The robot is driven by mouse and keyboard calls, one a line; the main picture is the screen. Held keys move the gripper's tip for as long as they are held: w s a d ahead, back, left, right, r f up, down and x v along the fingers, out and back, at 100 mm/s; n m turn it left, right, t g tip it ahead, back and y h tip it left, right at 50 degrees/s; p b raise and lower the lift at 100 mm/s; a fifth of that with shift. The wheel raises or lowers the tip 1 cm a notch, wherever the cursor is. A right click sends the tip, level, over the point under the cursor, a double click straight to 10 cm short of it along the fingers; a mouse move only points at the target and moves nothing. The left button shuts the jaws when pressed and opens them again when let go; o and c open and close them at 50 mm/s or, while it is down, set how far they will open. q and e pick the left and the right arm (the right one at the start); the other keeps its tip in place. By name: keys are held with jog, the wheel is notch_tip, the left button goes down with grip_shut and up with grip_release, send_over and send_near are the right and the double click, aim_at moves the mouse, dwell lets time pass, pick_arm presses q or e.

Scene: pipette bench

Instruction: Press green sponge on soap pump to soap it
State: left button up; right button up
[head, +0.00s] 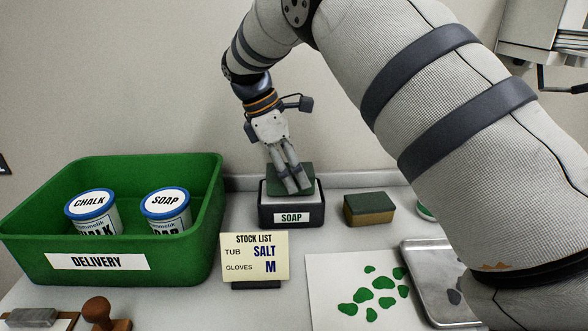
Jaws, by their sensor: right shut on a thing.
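My right gripper (291,180) points down over the soap pump (292,214), a dark box with a light top and a SOAP label. The gripper is shut on the green sponge (304,172), which lies over the pump's light top and appears to touch it. The fingers hide part of the sponge, so how firmly it presses cannot be told. A second sponge (369,208), dark green over tan, lies on the bench to the right of the pump. My left gripper is not in view.
A green DELIVERY crate (190,258) holds a CHALK tub (91,208) and a SOAP tub (167,208). A STOCK LIST card (254,257) stands before the pump. White paper with green blotches (325,268), a metal tray (422,272) and a wooden stamp (104,315) lie nearer.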

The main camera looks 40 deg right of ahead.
jog(key=shift+s+f, duration=0.1)
jog(key=shift+f, duration=1.1)
dwell(0.5)
jog(key=shift+r+p, duration=0.5)
jog(key=shift+r, duration=2.6)
